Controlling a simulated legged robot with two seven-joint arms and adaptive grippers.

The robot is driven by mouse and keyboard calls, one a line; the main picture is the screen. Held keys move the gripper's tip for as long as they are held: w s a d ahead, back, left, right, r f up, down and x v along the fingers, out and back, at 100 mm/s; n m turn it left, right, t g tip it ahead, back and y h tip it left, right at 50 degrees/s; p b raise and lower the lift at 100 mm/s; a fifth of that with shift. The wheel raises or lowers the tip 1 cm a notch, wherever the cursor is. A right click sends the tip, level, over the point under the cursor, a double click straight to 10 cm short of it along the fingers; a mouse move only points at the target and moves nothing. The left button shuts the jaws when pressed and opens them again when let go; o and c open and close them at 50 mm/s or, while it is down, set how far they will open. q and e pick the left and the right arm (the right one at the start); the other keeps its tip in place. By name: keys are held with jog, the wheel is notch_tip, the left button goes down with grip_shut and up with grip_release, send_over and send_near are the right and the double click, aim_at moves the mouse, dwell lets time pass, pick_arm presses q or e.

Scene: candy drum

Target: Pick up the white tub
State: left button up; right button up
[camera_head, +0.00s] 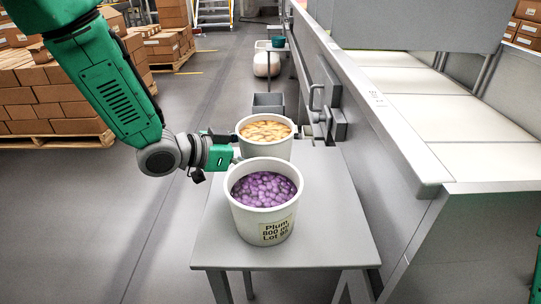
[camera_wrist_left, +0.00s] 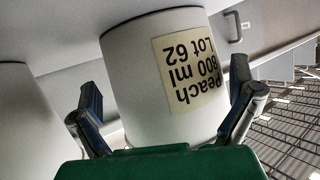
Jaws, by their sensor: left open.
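Two white tubs stand upright on a small grey table (camera_head: 335,245). The near tub (camera_head: 250,219) holds purple candies and has a "Plum 800 ml" label. The far tub (camera_head: 264,149) holds pale orange candies; its lower front is partly hidden behind the near tub. My left gripper (camera_head: 234,147) is at the left side of the far tub. In the left wrist view, the tub labelled "Peach 800 ml Lot 62" (camera_wrist_left: 135,80) appears between the spread fingers of the left gripper (camera_wrist_left: 165,85). I cannot tell whether they touch it. My right gripper is not in view.
Another pale tub (camera_wrist_left: 18,120) shows at the left edge of the wrist view. A grey metal machine wall (camera_head: 385,150) with a handle runs along the table's right side. Grey bins (camera_head: 268,103) stand behind the table. Stacked boxes (camera_head: 50,98) on pallets stand at left; the floor between is clear.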

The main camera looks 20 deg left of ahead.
aim_at(255, 138)
pick_arm(q)
jog(key=shift+w+a+f, duration=0.15)
jog(key=shift+w+f, duration=0.35)
jog(key=shift+w+a+f, duration=0.1)
jog(key=shift+w+a, duration=0.15)
jog(key=shift+d, duration=0.6)
jog(key=shift+c, duration=0.5)
jog(key=shift+d+r, duration=0.2)
jog(key=shift+d, duration=0.4)
jog(key=c, duration=1.3)
jog(key=shift+r, duration=0.1)
jog(key=shift+a, duration=0.45)
jog(key=shift+a+r, duration=0.2)
jog(key=shift+a, duration=0.1)
jog(key=r, duration=0.1)
jog(key=r+p, duration=0.1)
jog(key=shift+w+a+r, duration=0.1)
jog(key=shift+a+r, duration=0.1)
jog(key=shift+r, duration=0.2)
notch_tip(255, 138, up, 7)
jog(key=p, duration=0.2)
jog(key=shift+d+f, duration=0.15)
jog(key=shift+f, duration=0.05)
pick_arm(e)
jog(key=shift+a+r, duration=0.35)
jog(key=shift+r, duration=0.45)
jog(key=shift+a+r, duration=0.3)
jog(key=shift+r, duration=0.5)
